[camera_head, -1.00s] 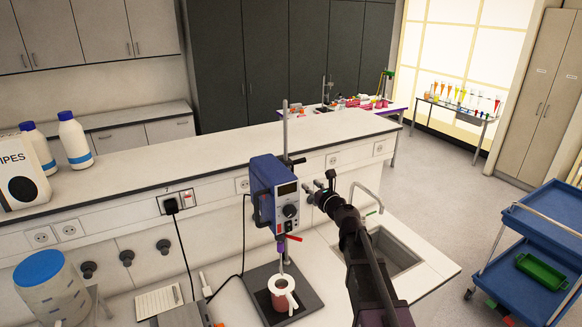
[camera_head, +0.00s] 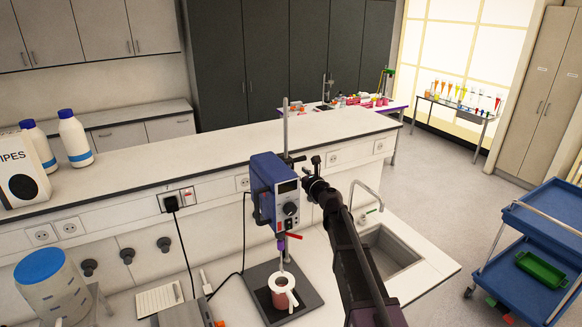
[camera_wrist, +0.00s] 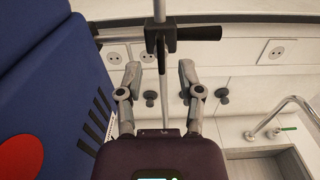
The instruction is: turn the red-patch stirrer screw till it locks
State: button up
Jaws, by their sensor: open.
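The blue stirrer (camera_head: 272,185) hangs on a thin upright rod (camera_head: 285,112) above a beaker. Its blue housing (camera_wrist: 50,75) fills the left of the wrist view, with a round red patch (camera_wrist: 18,152) low on it. The black clamp with its screw handle (camera_wrist: 200,33) sits on the rod (camera_wrist: 160,12) at the top of the wrist view. The handle points right. My gripper (camera_head: 311,166) is just right of the stirrer head. In the wrist view my gripper (camera_wrist: 159,72) is open and empty, its fingers either side of the rod in the picture, below the clamp.
The beaker (camera_head: 279,298) with a white top stands on the dark stirrer base (camera_head: 315,298). A sink (camera_head: 390,252) with a curved tap (camera_head: 365,190) lies to the right. A raised white shelf (camera_head: 220,150) with wall sockets runs behind the stirrer.

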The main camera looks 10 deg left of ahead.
jog(key=shift+x, duration=2.8)
jog(key=shift+s, duration=0.1)
grip_shut()
